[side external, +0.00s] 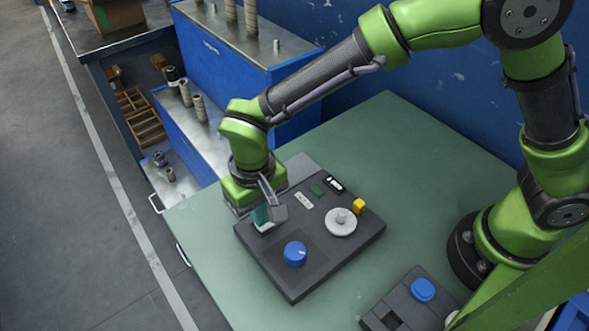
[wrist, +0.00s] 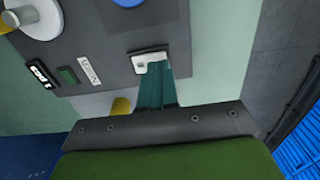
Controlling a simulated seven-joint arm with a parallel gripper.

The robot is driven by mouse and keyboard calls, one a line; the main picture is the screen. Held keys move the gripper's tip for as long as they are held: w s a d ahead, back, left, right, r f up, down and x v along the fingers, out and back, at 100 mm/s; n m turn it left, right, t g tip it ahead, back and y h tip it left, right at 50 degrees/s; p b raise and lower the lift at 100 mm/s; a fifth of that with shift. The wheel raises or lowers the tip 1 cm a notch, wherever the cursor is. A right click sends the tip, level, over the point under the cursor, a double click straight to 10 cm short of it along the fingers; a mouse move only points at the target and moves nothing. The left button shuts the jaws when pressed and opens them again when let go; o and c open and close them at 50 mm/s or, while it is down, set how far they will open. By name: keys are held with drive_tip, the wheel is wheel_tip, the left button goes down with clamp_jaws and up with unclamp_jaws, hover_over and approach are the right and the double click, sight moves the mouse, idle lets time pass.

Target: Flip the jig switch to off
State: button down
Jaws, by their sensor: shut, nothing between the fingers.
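The jig (side external: 315,262) is a dark grey box on the green table, and it also fills the upper part of the wrist view (wrist: 110,35). Its switch sits on a small white plate (wrist: 139,65) near the jig's edge; part of this plate shows in the side view (side external: 265,228). My gripper (side external: 262,220) points down over that plate. Its teal fingers (wrist: 156,72) are shut with nothing between them, and their tips overlap the plate. They hide the switch lever, so I cannot tell its position or whether they touch it.
The jig carries a blue knob (side external: 295,253), a white dial (side external: 341,222) and a yellow block (side external: 359,206). Another yellow piece (wrist: 121,105) shows beside my fingers. A smaller grey box with a blue button (side external: 423,290) stands at the front right. Blue cabinets (side external: 235,60) stand behind.

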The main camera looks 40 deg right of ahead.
drive_tip(key=shift+f, duration=0.75)
drive_tip(key=shift+r, duration=3.55)
drive_tip(key=s+d+r+m+t, duration=0.1)
drive_tip(key=d+r, duration=0.3)
drive_tip(key=d, duration=0.5)
drive_tip(key=s+d+r+m+t+y, duration=0.1)
drive_tip(key=s+d+r+t, duration=0.2)
drive_tip(key=d, duration=0.6)
drive_tip(key=s+d+r+m+t+y, duration=0.1)
drive_tip(key=s+d+r+m+t, duration=0.1)
drive_tip(key=d+r, duration=0.4)
drive_tip(key=s+d+t, duration=0.1)
drive_tip(key=s+d, duration=0.1)
drive_tip(key=d, duration=0.1)
drive_tip(key=shift+s+d+r, duration=0.25)
